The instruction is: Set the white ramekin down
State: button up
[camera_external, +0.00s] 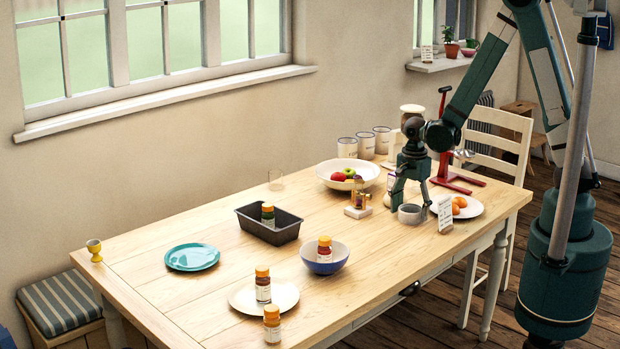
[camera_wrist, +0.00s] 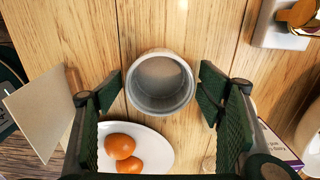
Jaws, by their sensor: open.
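The white ramekin (camera_external: 411,214) stands upright on the wooden table near its front right edge. It shows empty from above in the wrist view (camera_wrist: 161,82). My gripper (camera_external: 410,197) is directly above it, fingers pointing down. In the wrist view my gripper (camera_wrist: 162,92) is open, with one finger on either side of the ramekin and a visible gap at the right finger. Whether the left finger touches the rim is hard to tell. The ramekin appears to rest on the table top.
A small brass-coloured object on a pale base (camera_external: 357,212), a fruit bowl (camera_external: 323,174) and a red stand (camera_external: 463,187) are near. The table's left front has bottles, plates and a blue bowl (camera_external: 325,267).

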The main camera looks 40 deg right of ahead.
jog(key=shift+r, duration=0.2)
notch_tip(320, 180, up, 12)
jog(key=p, duration=0.2)
jog(key=shift+p, duration=0.4)
dwell(0.3)
dwell(0.4)
jog(key=s+d+r+n+t, duration=0.3)
jog(key=s+d+r+n, duration=0.3)
jog(key=r+n, duration=0.3)
jog(key=s+d+r+n+t, duration=0.4)
jog(key=s+d+r+n, duration=0.3)
jog(key=r+n, duration=0.2)
jog(key=shift+s+r, duration=0.3)
jog(key=shift+r, duration=0.75)
dwell(1.1)
